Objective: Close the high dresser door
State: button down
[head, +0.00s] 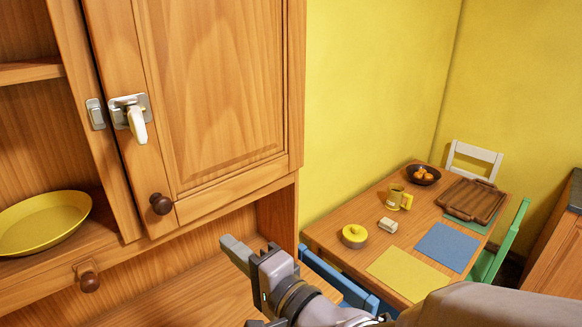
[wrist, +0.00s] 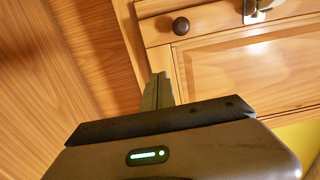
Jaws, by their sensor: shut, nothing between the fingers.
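The high dresser door (head: 218,85) is a wooden panel door, upper middle in the head view. My gripper (head: 230,245) is shut and empty, below the door and right of the knob. In the wrist view the fingers (wrist: 158,88) are together, below the knob (wrist: 181,25), apart from it.
An open shelf with a yellow plate (head: 42,222) is at left. A small drawer knob (head: 88,281) is below it.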

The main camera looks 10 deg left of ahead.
aim_at(189, 211)
jog(key=x, duration=1.2)
jog(key=shift+w+a, duration=0.1)
jog(key=shift+a, duration=0.05)
